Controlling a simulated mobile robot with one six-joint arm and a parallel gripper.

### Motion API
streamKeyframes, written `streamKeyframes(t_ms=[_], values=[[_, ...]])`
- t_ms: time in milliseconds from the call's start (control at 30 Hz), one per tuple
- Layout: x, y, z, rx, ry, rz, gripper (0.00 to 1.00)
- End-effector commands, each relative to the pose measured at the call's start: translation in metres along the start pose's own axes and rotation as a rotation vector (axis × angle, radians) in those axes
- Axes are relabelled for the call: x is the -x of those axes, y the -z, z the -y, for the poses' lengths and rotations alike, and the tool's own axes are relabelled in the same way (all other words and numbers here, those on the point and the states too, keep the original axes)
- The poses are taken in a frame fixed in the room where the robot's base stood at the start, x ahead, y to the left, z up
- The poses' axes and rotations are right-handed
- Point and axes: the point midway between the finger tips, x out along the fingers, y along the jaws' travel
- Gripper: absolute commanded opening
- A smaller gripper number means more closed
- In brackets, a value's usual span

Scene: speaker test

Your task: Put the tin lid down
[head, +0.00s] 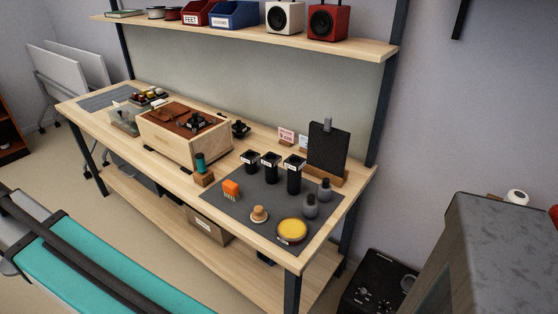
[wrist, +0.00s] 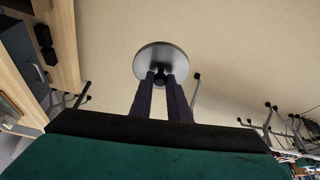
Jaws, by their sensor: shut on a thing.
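In the wrist view, my gripper (wrist: 161,84) is shut on the dark knob of a round grey metal tin lid (wrist: 160,55). The lid is held out past the fingertips, with floor and chair legs behind it. In the head view, neither the gripper nor the lid shows. An open round tin with yellow contents (head: 292,231) stands near the front right corner of a dark grey mat (head: 245,203) on the workbench.
On the mat are an orange brush (head: 231,188), a small wooden knob-like piece (head: 259,214), black cups (head: 270,167) and grey bottles (head: 310,206). A wooden box (head: 190,145) is left. Bare mat shows left of the wooden piece.

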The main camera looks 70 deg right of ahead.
Motion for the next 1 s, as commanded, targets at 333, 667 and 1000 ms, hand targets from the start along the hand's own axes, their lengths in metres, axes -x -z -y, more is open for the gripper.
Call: streamKeyframes(t_ms=[333, 667, 1000], values=[[0.004, 0.009, -0.046, -0.094, -0.037, 0.002, 0.00], [0.013, 0.015, -0.158, -0.319, -0.129, 0.008, 0.00], [0.029, -0.001, -0.281, -0.563, -0.228, 0.010, 0.00]])
